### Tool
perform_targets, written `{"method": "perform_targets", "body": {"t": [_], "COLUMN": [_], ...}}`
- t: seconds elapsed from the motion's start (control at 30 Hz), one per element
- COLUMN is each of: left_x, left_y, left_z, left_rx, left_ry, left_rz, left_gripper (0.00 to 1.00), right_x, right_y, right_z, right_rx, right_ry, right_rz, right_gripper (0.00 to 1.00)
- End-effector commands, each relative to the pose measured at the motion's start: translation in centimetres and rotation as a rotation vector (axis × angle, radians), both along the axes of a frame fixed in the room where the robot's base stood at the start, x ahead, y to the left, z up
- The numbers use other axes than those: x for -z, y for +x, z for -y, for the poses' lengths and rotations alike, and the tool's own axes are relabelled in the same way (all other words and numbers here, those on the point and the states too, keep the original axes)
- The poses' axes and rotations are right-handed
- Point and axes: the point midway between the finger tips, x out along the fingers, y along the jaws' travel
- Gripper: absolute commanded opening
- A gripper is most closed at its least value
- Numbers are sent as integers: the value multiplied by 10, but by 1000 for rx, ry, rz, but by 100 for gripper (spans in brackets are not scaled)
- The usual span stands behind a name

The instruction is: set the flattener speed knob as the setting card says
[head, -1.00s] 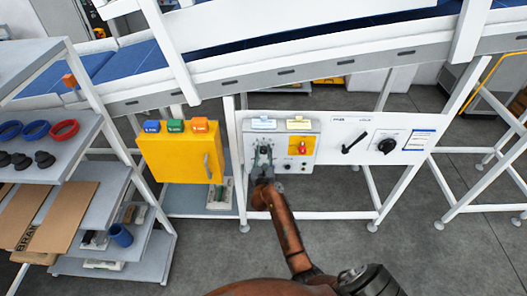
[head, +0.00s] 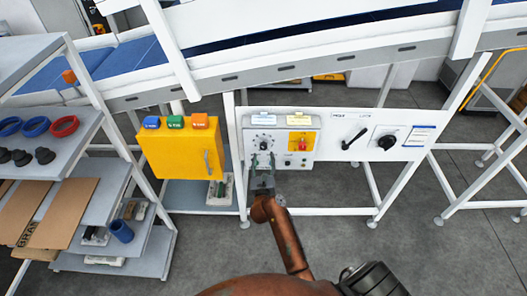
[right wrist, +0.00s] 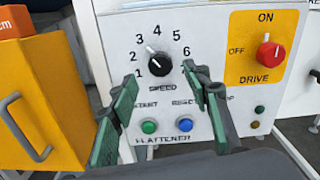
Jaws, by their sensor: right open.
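The flattener speed knob (head: 264,146) is black with a white pointer, on the light panel under the conveyor. My right gripper (head: 263,163) is open and empty, just below the knob in the head view. In the right wrist view its green-padded fingers (right wrist: 160,80) stand apart on either side below the knob, not gripping it. A white, blue-edged card (head: 420,137) is at the right of the long panel; its text is too small to read. My left gripper is out of view.
A red drive knob (right wrist: 270,52) sits on a yellow plate to the right. A green button (right wrist: 149,126) and a blue button (right wrist: 183,125) are below the speed knob. A yellow cabinet (head: 178,160) stands left; a black lever (head: 354,140) and black rotary knob (head: 386,142) are right.

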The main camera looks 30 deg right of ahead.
Motion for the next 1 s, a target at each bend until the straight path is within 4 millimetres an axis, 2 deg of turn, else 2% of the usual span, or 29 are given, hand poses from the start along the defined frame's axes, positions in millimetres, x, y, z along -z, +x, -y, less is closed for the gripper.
{"method": "perform_targets", "body": {"t": [0.1, 0.3, 0.9, 1.0], "left_x": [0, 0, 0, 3], "left_y": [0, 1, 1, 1], "left_z": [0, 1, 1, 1], "left_rx": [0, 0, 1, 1], "left_ry": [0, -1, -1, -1], "left_rz": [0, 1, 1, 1], "left_gripper": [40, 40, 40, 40], "right_x": [1, 1, 0, 13], "right_y": [-21, -39, -43, -43], "right_z": [-12, -24, -26, -27], "right_rx": [1, 1, 0, -5], "right_ry": [3, 0, -2, -38], "right_rz": [0, -1, -1, -28], "right_gripper": [44, 44, 44, 44]}}
